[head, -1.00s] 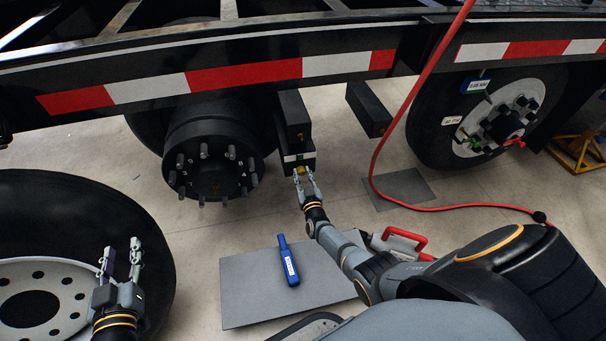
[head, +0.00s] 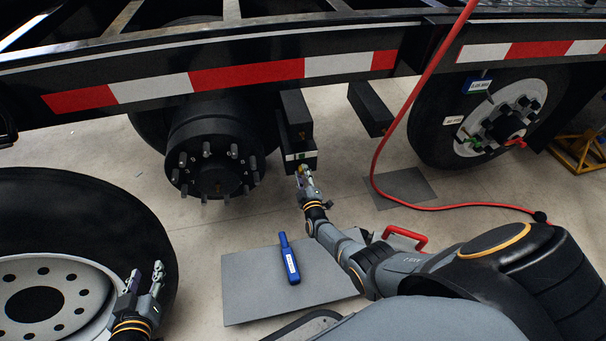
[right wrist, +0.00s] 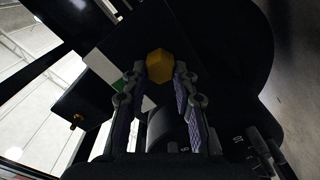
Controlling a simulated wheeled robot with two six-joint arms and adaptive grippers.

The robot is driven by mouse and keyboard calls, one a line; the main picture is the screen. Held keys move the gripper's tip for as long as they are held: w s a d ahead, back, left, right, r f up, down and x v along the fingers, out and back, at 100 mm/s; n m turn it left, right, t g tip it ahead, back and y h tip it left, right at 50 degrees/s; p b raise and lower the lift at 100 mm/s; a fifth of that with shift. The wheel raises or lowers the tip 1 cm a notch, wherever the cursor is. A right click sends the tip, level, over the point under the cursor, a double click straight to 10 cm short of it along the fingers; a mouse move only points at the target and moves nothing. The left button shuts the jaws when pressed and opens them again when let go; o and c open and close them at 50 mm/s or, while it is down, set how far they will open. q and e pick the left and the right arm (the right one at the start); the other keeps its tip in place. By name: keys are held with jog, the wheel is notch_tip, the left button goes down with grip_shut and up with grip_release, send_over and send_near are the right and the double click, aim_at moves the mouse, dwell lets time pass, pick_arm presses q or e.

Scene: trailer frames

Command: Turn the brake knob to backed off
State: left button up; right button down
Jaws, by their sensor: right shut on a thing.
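The brake knob (right wrist: 159,66) is a yellow faceted knob between the fingertips of my right gripper in the right wrist view. My right gripper (head: 304,174) is shut on it, one finger on each side; it also shows in the right wrist view (right wrist: 160,72). The knob sits under a black box (head: 297,125) that hangs from the trailer frame and bears a white and green label (head: 300,156). In the head view the gripper hides most of the knob. My left gripper (head: 147,276) is empty with its fingers apart, in front of the loose wheel at lower left.
A bare studded hub (head: 212,160) is left of my right gripper. A loose wheel (head: 75,235) stands at lower left. A blue tool (head: 289,260) lies on a grey mat (head: 245,300). A red hose (head: 375,165) hangs at right, near a mounted wheel (head: 440,125).

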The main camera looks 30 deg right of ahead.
pick_arm(q)
jog(key=shift+s+f, duration=0.1)
jog(key=shift+f, duration=0.1)
pick_arm(e)
jog(key=shift+f+n, duration=0.1)
jog(key=shift+n, duration=0.5)
pick_arm(q)
jog(key=shift+s+f, duration=0.25)
pick_arm(e)
jog(key=c, duration=1)
grip_release()
jog(key=shift+c, duration=0.2)
pick_arm(q)
jog(key=shift+w+r, duration=0.1)
jog(key=shift+w, duration=0.05)
jog(key=shift+w+r, duration=0.1)
jog(key=shift+r, duration=0.1)
jog(key=shift+f, duration=0.15)
pick_arm(e)
jog(key=v, duration=1.2)
jog(key=shift+a, duration=0.1)
